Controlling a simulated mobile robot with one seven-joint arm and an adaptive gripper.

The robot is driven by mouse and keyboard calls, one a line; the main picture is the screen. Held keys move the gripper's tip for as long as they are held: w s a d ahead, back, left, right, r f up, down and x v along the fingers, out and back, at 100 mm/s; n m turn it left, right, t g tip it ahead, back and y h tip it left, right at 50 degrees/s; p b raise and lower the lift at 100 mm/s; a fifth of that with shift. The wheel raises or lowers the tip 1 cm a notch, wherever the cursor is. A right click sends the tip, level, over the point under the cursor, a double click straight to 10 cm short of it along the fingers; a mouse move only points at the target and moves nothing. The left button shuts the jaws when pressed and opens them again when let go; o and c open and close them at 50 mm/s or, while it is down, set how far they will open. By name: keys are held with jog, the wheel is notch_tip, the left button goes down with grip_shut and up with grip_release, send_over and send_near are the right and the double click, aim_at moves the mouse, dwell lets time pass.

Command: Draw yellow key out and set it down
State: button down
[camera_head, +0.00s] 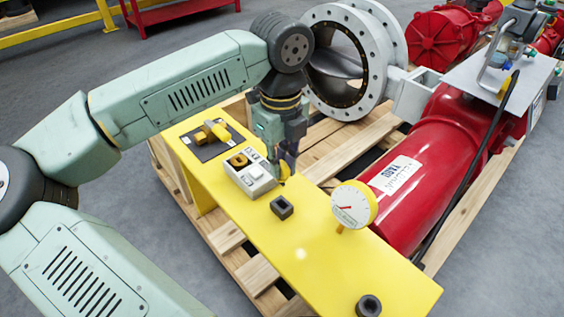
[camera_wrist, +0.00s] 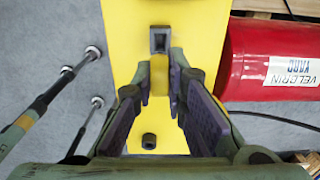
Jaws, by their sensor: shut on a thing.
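My gripper (camera_head: 284,166) points down over the yellow bench, at the right edge of a grey-white box (camera_head: 262,186). Its fingers are shut on a small yellow piece, which I take for the yellow key (camera_head: 284,172); they hide much of it. In the wrist view, the dark fingers (camera_wrist: 162,72) reach in from both sides, and the yellow between them blends with the bench. I cannot tell whether the key is still seated in the box. The box also has a brown-yellow knob (camera_head: 238,160) at its far left.
The yellow bench (camera_head: 310,265) carries a dark square block (camera_head: 282,207), a round gauge (camera_head: 352,206) on a stem and a dark nut (camera_head: 369,305). A yellow handled part (camera_head: 215,129) lies on a dark plate (camera_head: 198,150). Bare bench shows between block and nut.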

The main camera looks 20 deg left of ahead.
aim_at(281, 183)
jog(key=shift+f+b, duration=0.1)
jog(key=shift+b, duration=0.3)
notch_tip(281, 183, down, 6)
jog(key=b, duration=0.5)
jog(key=shift+r, duration=0.2)
jog(key=shift+b, duration=0.8)
dwell(1.2)
jog(key=shift+f+b, duration=1.6)
jog(key=shift+f, duration=0.05)
jog(key=c, duration=1.5)
grip_release()
jog(key=shift+c, duration=0.2)
jog(key=shift+r, duration=0.1)
notch_tip(281, 183, up, 7)
jog(key=shift+r, duration=0.2)
